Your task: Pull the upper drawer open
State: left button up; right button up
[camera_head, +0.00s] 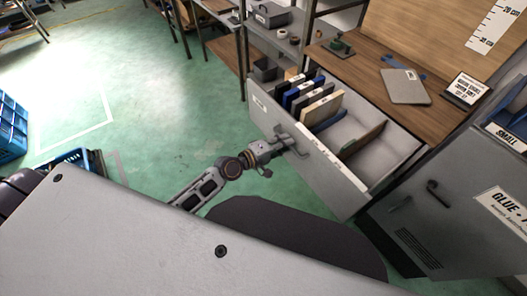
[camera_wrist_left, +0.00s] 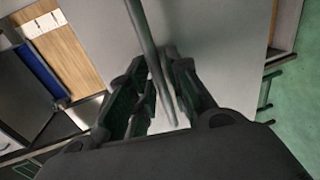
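The upper drawer (camera_head: 335,182) is grey and stands well out from the wooden-topped cabinet in the head view. Files and a divider show inside it. My left gripper (camera_head: 291,142) is at the outer face of the drawer front. In the left wrist view, the drawer's bar handle (camera_wrist_left: 146,35) runs between the two fingers of my left gripper (camera_wrist_left: 158,72). The fingers are close against both sides of the bar and look shut on it. The drawer front (camera_wrist_left: 215,45) fills the background there. My right gripper is not in view.
A clipboard (camera_head: 405,86) and a small sign (camera_head: 466,89) lie on the wooden top (camera_head: 368,70). A grey cabinet door (camera_head: 440,215) with a handle is at the right. Shelves (camera_head: 285,50) stand behind. Green floor (camera_head: 150,110) is clear to the left; blue crates (camera_head: 12,128) are at the far left.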

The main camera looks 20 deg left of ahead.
pick_arm(q)
jog(key=v, duration=1.1)
dwell(0.6)
jog(key=shift+f, duration=0.1)
dwell(0.4)
jog(key=shift+m, duration=0.4)
